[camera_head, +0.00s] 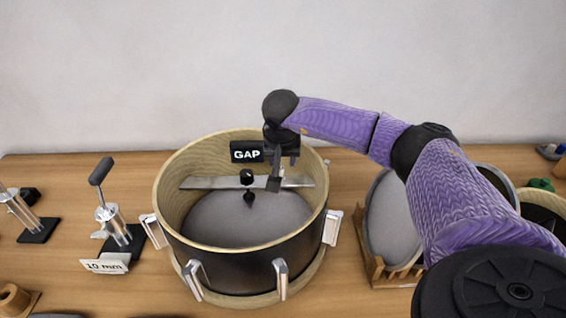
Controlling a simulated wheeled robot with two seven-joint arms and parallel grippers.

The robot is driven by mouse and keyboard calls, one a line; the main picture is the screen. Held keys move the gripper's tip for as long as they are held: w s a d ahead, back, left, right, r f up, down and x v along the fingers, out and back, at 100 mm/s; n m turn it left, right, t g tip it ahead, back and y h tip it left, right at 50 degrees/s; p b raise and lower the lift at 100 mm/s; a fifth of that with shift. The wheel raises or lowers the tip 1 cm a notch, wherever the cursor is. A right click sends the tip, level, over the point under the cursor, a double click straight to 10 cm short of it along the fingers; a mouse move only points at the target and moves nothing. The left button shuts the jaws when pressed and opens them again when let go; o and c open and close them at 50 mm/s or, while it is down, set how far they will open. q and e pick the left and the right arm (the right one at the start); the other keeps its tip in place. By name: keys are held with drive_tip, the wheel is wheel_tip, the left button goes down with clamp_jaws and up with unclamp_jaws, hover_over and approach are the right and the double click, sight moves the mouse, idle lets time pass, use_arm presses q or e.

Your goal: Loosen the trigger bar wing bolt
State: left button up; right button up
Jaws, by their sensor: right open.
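A large round drum (245,265) with a pale wooden rim and black wall stands on the table. A flat metal trigger bar (215,182) lies across its inside. A black wing bolt (247,177) sits at the middle of the bar, and a dark cone shows below it. A black sign reading GAP (245,152) is near the back of the drum. My right gripper (281,180) hangs over the drum, just right of the wing bolt and apart from it in the picture. It is open, pointing down. My left gripper is out of view.
Silver clamps (281,279) stick out around the drum. A lever tool (113,225) with a 10 mm card (104,266) stands at left. Round mesh pads (390,225) stand in a wooden rack (370,262) at right, near my right arm.

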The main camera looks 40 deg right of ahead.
drive_tip(key=v, duration=0.5)
drive_tip(key=shift+s+r+p, duration=0.1)
drive_tip(key=shift+r+p, duration=0.15)
drive_tip(key=shift+p, duration=0.15)
